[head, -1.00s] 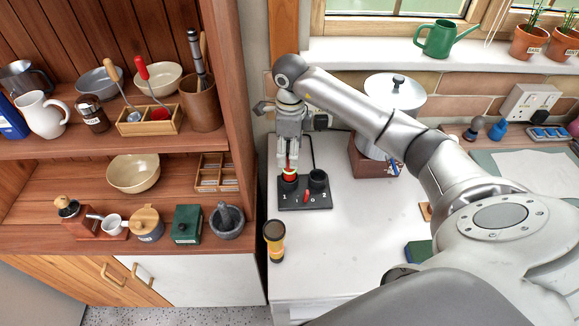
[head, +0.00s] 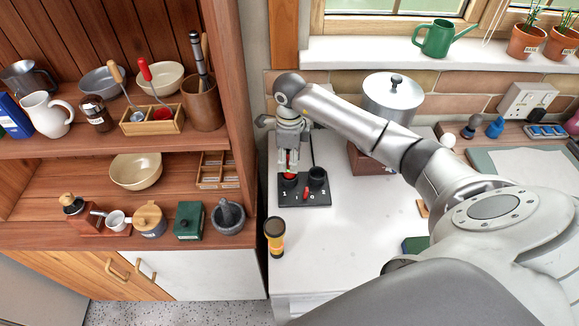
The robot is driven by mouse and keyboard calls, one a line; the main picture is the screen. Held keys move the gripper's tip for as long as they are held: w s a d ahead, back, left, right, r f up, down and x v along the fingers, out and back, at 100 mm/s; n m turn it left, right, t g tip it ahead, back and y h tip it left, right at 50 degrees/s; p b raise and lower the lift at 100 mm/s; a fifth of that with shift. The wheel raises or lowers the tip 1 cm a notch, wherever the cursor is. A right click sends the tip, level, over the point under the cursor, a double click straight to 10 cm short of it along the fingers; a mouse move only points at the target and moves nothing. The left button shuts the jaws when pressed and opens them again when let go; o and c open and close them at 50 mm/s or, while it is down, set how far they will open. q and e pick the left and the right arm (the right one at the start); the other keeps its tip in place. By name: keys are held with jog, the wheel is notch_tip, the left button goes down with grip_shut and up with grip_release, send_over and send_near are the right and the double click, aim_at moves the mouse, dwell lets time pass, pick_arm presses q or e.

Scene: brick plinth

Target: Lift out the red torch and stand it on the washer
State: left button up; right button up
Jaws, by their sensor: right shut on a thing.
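The red torch (head: 290,176) stands in the left socket of a black two-socket dock (head: 318,199), with only a little red showing. My right gripper (head: 288,167) points down over that socket and is shut on the torch, its fingers hiding much of it. The dock's right socket is empty. The dock sits on a white top (head: 345,235), which may be the washer; I cannot tell for sure. A yellow and black torch (head: 275,240) stands near its left front edge. My left gripper is not in view.
A wooden shelf unit (head: 250,215) with bowls and jars stands close on the left. A large lidded pot (head: 392,102) is behind my right arm.

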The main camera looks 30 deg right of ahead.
jog(key=shift+w+r+b, duration=0.1)
jog(key=shift+r+b, duration=0.3)
jog(key=shift+b, duration=0.05)
jog(key=shift+r+b, duration=0.75)
jog(key=shift+r, duration=0.15)
jog(key=s+a+r, duration=0.1)
jog(key=s+r, duration=0.3)
jog(key=s+a+r+b, duration=0.1)
jog(key=s+r, duration=0.4)
jog(key=s+a+r, duration=0.1)
jog(key=s+r, duration=0.3)
jog(key=shift+s+a+r, duration=0.2)
jog(key=shift+s+a, duration=0.1)
jog(key=shift+s, duration=0.05)
